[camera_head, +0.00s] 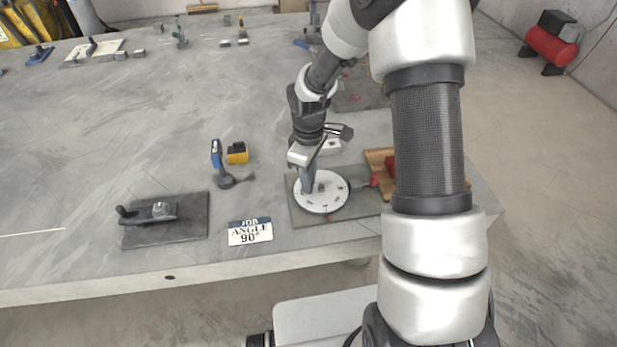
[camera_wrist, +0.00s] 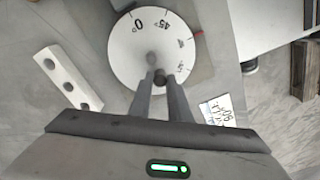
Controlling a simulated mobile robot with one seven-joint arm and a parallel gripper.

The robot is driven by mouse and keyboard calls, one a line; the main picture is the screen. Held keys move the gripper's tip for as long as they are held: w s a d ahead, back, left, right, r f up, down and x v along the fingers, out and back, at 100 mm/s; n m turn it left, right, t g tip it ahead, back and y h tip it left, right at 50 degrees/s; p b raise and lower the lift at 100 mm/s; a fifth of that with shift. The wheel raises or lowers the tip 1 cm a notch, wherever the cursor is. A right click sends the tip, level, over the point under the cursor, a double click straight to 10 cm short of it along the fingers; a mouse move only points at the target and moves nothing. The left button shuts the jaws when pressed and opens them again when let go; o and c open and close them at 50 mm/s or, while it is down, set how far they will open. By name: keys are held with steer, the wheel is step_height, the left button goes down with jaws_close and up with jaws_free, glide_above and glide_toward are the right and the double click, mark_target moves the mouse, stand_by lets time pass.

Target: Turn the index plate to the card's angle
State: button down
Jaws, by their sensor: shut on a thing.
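The index plate (camera_head: 327,203) is a white round disc on a dark base plate. In the wrist view the disc (camera_wrist: 125,60) shows a 0 and a 45 near its rim, with other marks too small to read. My gripper (camera_head: 306,190) points down onto the disc, left of its central post. In the wrist view my gripper's fingers (camera_wrist: 161,85) are shut on a small dark peg (camera_wrist: 160,77) on the disc; the fingers partly hide it. The card (camera_head: 250,232) reads JOB ANGLE 90° and lies left of the base; it also shows in the wrist view (camera_wrist: 217,110).
A dark plate with a lever clamp (camera_head: 163,212) lies left of the card. A blue-topped stand (camera_head: 222,165) and a yellow block (camera_head: 237,153) stand behind it. A wooden piece (camera_head: 378,158) is right of the disc. A white block with holes (camera_wrist: 68,78) lies beside the base.

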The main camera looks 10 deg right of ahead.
steer(key=c, duration=1.6)
jaws_free()
steer(key=shift+c, duration=0.2)
step_height(320, 180, up, 18)
steer(key=p, duration=0.2)
steer(key=shift+f, duration=0.25)
steer(key=s+d+r+m+t+p, duration=0.1)
steer(key=s+r+m+p, duration=0.3)
steer(key=s+r, duration=0.7)
steer(key=s+d+r+m+t+p, duration=0.2)
steer(key=s+r+m+t+p, duration=0.2)
steer(key=s+r+m, duration=0.3)
steer(key=s+r, duration=0.3)
steer(key=r, duration=0.1)
steer(key=shift+s+d+r+t, duration=0.15)
steer(key=shift+s+d+t, duration=0.15)
steer(key=shift+s, duration=0.1)
